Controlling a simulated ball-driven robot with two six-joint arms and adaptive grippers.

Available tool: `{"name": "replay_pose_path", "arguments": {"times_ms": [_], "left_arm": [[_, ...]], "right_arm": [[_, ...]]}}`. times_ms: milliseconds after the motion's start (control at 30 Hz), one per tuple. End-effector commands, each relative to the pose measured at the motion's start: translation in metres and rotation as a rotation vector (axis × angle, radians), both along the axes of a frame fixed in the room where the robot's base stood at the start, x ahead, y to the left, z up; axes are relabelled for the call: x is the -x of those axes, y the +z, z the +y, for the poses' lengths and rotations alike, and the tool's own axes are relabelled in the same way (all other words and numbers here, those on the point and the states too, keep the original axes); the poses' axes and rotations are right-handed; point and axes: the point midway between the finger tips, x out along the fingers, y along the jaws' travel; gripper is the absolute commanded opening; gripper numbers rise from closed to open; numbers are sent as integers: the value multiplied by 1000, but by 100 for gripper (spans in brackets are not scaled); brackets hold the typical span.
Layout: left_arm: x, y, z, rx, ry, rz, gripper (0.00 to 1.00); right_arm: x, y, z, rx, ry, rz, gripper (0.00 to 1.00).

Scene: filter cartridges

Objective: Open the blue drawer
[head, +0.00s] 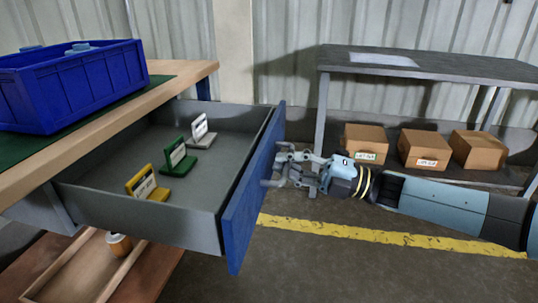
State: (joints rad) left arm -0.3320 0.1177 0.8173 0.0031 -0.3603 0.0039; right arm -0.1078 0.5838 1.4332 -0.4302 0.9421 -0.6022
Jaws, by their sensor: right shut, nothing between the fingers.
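The blue drawer (255,190) stands pulled out from under the workbench, its blue front facing right and its grey inside showing. Inside it stand a yellow sign holder (148,184), a green one (179,156) and a grey-white one (201,132), spaced apart. My right gripper (284,169) is at the outer face of the drawer front, its fingers shut at about mid-height. The drawer's handle is hard to tell apart from the fingers. My left gripper is not in view.
A blue bin (75,88) sits on the wooden workbench (184,78) above the drawer. A wooden tray (75,262) lies below. Several cardboard boxes (424,149) rest under a grey table (440,66) at the back right. A yellow line (390,236) crosses open floor.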

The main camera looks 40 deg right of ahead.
Motion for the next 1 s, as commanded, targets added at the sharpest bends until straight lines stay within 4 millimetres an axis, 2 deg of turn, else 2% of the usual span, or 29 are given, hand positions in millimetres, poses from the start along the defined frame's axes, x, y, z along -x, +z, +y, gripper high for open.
{"name": "replay_pose_path", "arguments": {"times_ms": [300, 600, 867, 1000], "left_arm": [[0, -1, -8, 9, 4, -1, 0], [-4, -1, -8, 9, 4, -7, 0], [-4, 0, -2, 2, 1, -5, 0], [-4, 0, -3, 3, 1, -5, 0]], "right_arm": [[3, -1, -3, 1, -1, 1, 0], [3, -1, -2, 0, -1, 0, 34], [4, -1, -3, 0, 0, 0, 34], [14, -5, -12, 1, -1, 4, 34]]}}
